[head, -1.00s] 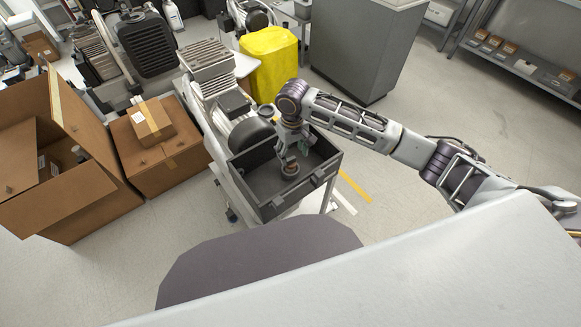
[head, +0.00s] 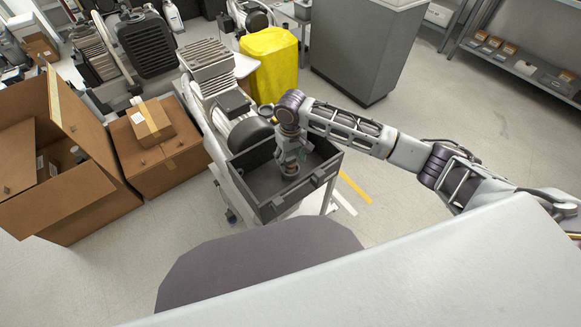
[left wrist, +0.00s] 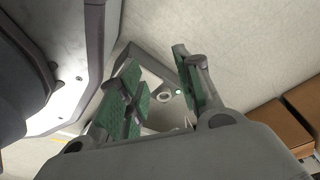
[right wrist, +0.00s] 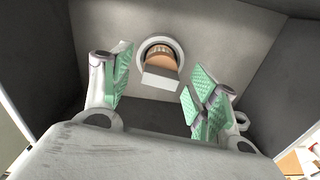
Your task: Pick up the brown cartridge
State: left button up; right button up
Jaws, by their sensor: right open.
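The brown cartridge (right wrist: 158,60) shows in the right wrist view as a round brown piece with a pale rim and a light block on its near side. It rests on the floor of a dark grey open bin (head: 262,186). My right gripper (right wrist: 160,78) is open, its green-padded fingers on either side of the cartridge and apparently not touching it. In the head view my right gripper (head: 291,163) points down into the bin and mostly hides the cartridge. My left gripper (left wrist: 155,78) shows only in its wrist view, open and empty.
The bin's walls stand close around my right gripper. A compressor (head: 235,115) stands directly behind the bin. Cardboard boxes (head: 155,150) are to the left, a yellow-covered item (head: 270,65) and a grey cabinet (head: 355,55) behind. The floor at right is clear.

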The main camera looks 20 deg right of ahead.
pick_arm(q)
jog(key=shift+w+d+r, duration=0.6)
jog(key=shift+d+r, duration=0.05)
pick_arm(e)
jog(key=shift+f, duration=1.35)
jog(key=shift+c, duration=0.2)
jog(key=c, duration=1.1)
jog(key=shift+r, duration=0.2)
